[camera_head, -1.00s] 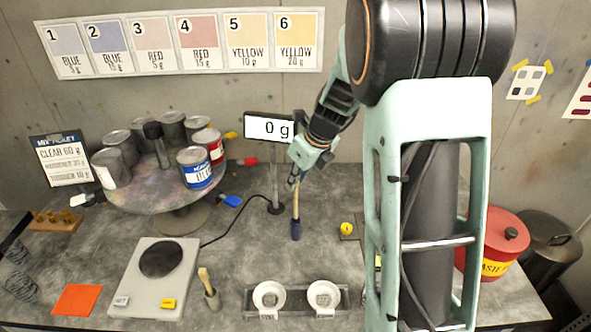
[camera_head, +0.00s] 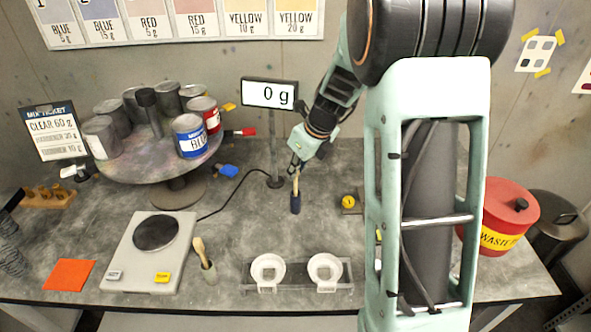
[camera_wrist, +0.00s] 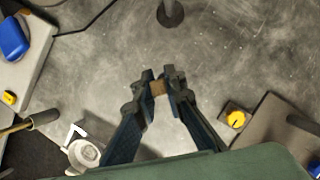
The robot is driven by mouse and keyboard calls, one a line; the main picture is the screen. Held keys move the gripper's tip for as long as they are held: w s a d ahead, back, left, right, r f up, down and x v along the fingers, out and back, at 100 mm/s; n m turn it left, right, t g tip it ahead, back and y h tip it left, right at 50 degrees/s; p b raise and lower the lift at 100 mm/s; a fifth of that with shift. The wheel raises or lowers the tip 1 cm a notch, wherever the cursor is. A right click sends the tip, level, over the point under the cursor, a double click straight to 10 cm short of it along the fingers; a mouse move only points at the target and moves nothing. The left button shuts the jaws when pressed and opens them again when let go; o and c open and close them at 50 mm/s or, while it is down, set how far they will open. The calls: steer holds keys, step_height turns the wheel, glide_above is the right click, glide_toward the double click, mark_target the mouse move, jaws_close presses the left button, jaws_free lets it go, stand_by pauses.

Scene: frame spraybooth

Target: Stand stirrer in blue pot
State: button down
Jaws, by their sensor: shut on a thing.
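The stirrer is a thin pale wooden stick (camera_head: 296,180), close to upright. My gripper (camera_head: 296,166) is shut on its upper part. In the wrist view the fingertips (camera_wrist: 159,87) close on a small brown end of the stick. I cannot make out the pot in the wrist view.
A rack with two white cups (camera_head: 325,268) is in front. The display stand (camera_head: 274,150) rises close behind. A yellow item (camera_head: 348,202) lies to the right.

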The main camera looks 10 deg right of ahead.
steer(key=c, duration=1.9)
jaws_free()
steer(key=shift+s, duration=0.1)
steer(key=s+d, duration=0.2)
steer(key=s, duration=0.1)
steer(key=shift+w+d, duration=0.1)
steer(key=shift+d, duration=0.05)
